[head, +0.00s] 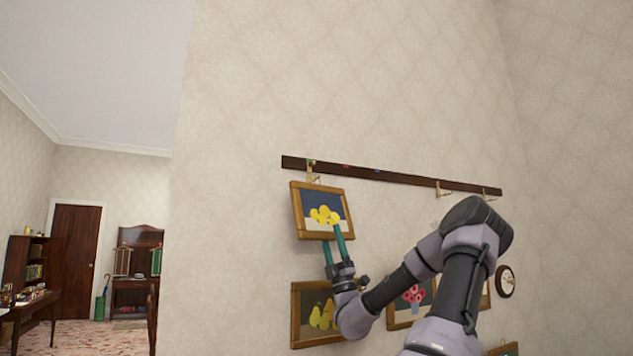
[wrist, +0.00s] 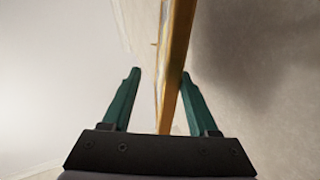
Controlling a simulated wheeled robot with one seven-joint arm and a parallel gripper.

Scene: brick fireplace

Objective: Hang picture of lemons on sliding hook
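The picture of lemons (head: 311,226), in a wooden frame with yellow lemons on dark blue, is upright and slightly tilted against the wall. Its top edge is just below the leftmost sliding hook (head: 313,171) on the dark rail (head: 400,178); whether it bears on the hook is hard to tell. My gripper (head: 332,238) is at the picture's lower edge, coming from below. In the wrist view, the fingers (wrist: 160,76) stand apart with the picture's frame edge (wrist: 176,60) between them. The edge is near or touching the right finger, with a clear gap to the left one.
More hooks (head: 444,189) sit toward the rail's right end. Below hang a pear picture (head: 297,322) and a flower picture (head: 414,294), partly behind my arm. A round wall clock (head: 506,281) is at right. The wall above the rail is bare.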

